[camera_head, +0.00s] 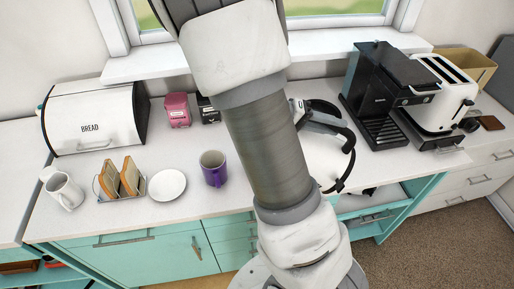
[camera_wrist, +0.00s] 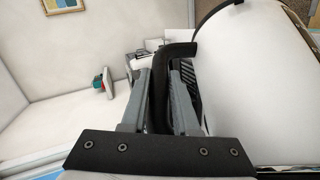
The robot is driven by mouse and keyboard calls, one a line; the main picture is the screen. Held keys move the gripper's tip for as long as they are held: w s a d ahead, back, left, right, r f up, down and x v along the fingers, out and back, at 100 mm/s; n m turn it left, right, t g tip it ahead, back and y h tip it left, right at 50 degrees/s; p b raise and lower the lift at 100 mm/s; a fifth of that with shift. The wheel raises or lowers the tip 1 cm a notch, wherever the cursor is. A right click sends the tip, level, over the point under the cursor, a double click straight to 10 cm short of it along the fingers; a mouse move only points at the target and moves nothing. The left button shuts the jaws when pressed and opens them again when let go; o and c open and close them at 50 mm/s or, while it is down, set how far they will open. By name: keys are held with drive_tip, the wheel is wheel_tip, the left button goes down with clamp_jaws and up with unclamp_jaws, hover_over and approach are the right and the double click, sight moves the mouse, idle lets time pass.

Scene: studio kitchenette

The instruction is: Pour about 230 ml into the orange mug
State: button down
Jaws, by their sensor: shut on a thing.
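My gripper (camera_wrist: 162,72) is shut on the black handle (camera_wrist: 162,95) of a white kettle. The kettle's large white body (camera_wrist: 250,75) fills the right of the wrist view. In the head view the kettle (camera_head: 325,163) is partly hidden behind my arm, near the counter's front edge; I cannot tell whether it touches the counter. No orange mug shows in either view.
A white saucer (camera_head: 167,185) and a toast rack (camera_head: 121,182) lie between the mugs. A bread bin (camera_head: 95,118), pink canister (camera_head: 178,110) and dark canister (camera_head: 208,110) stand behind. A black coffee machine (camera_head: 385,95) and white toaster (camera_head: 445,92) stand right.

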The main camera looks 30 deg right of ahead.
drive_tip(key=shift+w+a+r+n+g+h+p, duration=0.2)
drive_tip(key=shift+w+a+r+h+p, duration=0.2)
drive_tip(key=shift+r, duration=0.2)
drive_tip(key=shift+w+a+r+n+g+h+p, duration=0.1)
drive_tip(key=shift+w+a+r+g+h+p, duration=0.15)
drive_tip(key=shift+w+a+r+p, duration=0.3)
drive_tip(key=shift+n+g+h, duration=0.3)
drive_tip(key=shift+g+h, duration=0.05)
drive_tip(key=shift+h, duration=0.4)
drive_tip(key=shift+w+a+r+p, duration=0.2)
drive_tip(key=shift+w+a+r, duration=0.55)
drive_tip(key=shift+r, duration=0.1)
drive_tip(key=shift+w+a+r+p, duration=0.2)
drive_tip(key=shift+w+a+r, duration=0.4)
drive_tip(key=shift+w+r, duration=0.15)
drive_tip(key=shift+r, duration=0.1)
drive_tip(key=shift+s+d+r, duration=0.1)
drive_tip(key=shift+s+d, duration=0.1)
drive_tip(key=shift+s, duration=0.05)
drive_tip(key=shift+w+a+r+n+g+h, duration=0.25)
drive_tip(key=shift+w+a+r+h, duration=0.2)
drive_tip(key=shift+w+a, duration=0.2)
drive_tip(key=shift+w+a+r+n+g+h, duration=0.25)
drive_tip(key=shift+w+a+r+h, duration=0.05)
drive_tip(key=shift+w+a+h, duration=0.3)
idle(2.9)
